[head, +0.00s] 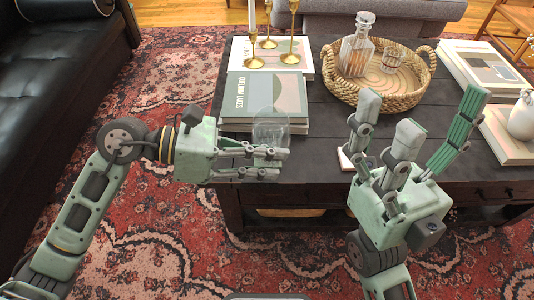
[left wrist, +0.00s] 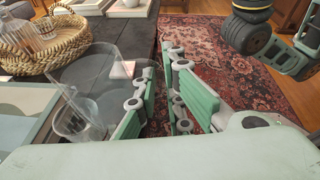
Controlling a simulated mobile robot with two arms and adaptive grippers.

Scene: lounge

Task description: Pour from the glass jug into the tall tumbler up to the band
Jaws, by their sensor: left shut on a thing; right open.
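A clear glass vessel, by its look the glass jug (head: 270,128), is at the fingers of my left gripper (head: 268,162), near the table's front edge beside the books. My left gripper is shut on it. In the left wrist view the clear glass (left wrist: 98,72) shows left of the fingers (left wrist: 165,115), with a smaller round glass outline (left wrist: 75,122) below. I cannot tell whether this outline is the jug's base or the tall tumbler. No band or liquid level is clear. My right gripper (head: 410,135) is open and empty, fingers raised, in front of the table's right half.
The dark table (head: 320,110) holds a wicker tray (head: 345,92) with a decanter (head: 356,52) and patterned glass (head: 393,59). Books (head: 290,92) lie at left, with brass candlesticks (head: 291,45) behind. A white vase (head: 522,117) stands at right. A small pale item (head: 344,160) lies near the front edge.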

